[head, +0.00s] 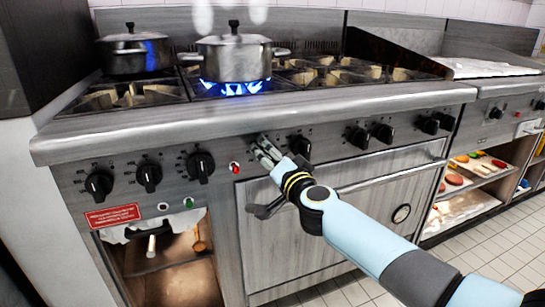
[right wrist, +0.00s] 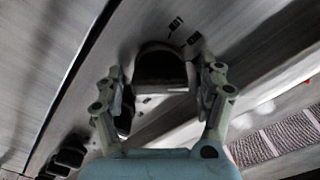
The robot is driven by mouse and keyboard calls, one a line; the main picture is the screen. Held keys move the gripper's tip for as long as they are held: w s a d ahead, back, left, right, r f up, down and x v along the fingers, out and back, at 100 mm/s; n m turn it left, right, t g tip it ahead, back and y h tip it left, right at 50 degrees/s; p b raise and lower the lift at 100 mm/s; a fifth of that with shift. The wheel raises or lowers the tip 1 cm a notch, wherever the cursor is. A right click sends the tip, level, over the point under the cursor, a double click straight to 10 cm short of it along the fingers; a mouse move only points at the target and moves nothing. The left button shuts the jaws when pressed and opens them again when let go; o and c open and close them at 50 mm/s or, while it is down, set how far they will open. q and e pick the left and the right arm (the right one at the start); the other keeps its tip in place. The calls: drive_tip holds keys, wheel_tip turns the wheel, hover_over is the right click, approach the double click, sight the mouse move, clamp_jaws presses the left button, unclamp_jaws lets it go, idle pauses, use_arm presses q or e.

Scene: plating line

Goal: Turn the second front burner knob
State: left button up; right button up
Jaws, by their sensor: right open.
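The stove's front panel carries a row of black knobs. From the left there are a first knob (head: 98,184), a second (head: 148,176) and a third (head: 200,163); another (head: 300,145) is just right of my right gripper (head: 266,150). In the right wrist view, my right gripper (right wrist: 163,88) is open, with a black knob (right wrist: 161,68) between or just beyond its fingers. I cannot tell whether they touch it. Which knob this is in the head view is unclear, as the gripper covers part of the panel. My left gripper is out of view.
A steel pot (head: 234,60) stands over a lit blue flame; a darker pot (head: 134,54) stands at the back left. The oven door handle (head: 390,165) runs below the panel near my right arm. A shelf with food (head: 470,172) is at the right.

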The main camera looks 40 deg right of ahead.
drive_tip(key=c, duration=1.1)
drive_tip(key=shift+m, duration=0.4)
drive_tip(key=m, duration=0.3)
drive_tip(key=shift+f+m+p, duration=0.1)
drive_tip(key=shift+m+p, duration=0.2)
drive_tip(key=shift+d+f+m, duration=0.1)
drive_tip(key=shift+f+m, duration=0.05)
drive_tip(key=shift+m, duration=2.05)
drive_tip(key=o, duration=1.1)
